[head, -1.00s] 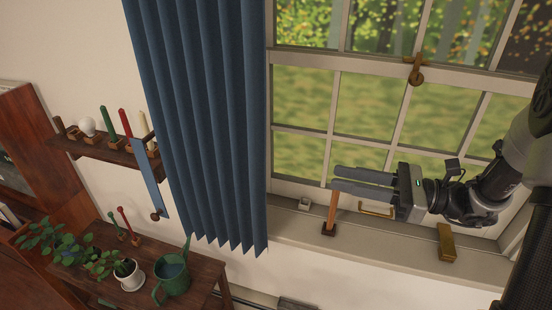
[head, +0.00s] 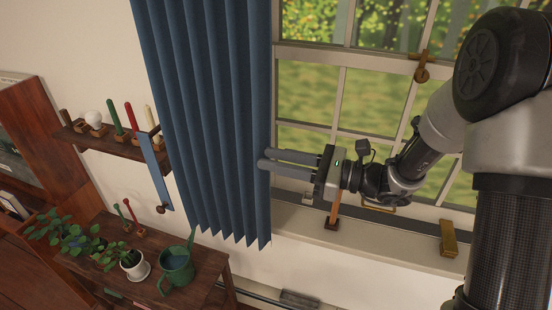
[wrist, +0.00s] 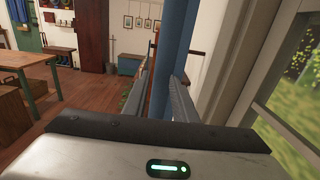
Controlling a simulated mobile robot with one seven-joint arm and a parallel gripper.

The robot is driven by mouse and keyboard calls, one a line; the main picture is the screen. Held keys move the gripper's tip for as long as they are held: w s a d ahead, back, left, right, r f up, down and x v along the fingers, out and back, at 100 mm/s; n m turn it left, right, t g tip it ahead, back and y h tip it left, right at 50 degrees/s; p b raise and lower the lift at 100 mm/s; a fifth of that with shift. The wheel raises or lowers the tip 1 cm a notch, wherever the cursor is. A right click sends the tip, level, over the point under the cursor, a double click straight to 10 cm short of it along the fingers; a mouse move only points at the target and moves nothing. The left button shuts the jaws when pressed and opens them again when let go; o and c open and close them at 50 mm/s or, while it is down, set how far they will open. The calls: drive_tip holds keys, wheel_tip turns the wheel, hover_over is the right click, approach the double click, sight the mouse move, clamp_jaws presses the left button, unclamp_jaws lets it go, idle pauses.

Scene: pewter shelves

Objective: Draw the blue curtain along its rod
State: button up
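The blue curtain (head: 205,120) hangs in pleats at the left side of the window. Its top and rod are out of the head view. My gripper (head: 263,159) is at the curtain's right edge, fingers pointing left, with the tips overlapping that edge in the picture. In the wrist view the curtain (wrist: 172,50) shows as a blue vertical strip between the two fingers. The fingers (wrist: 163,95) stand apart, so the gripper looks open. I cannot tell whether either finger touches the cloth.
A wooden peg (head: 334,212) stands on the windowsill (head: 390,228) below my gripper, and a brass block (head: 449,238) lies farther right. Left of the curtain are a small shelf (head: 110,143), a blue strap (head: 155,172) and a table with a green watering can (head: 177,268).

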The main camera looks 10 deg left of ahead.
drive_tip(key=shift+c, duration=0.4)
clamp_jaws()
idle(1.1)
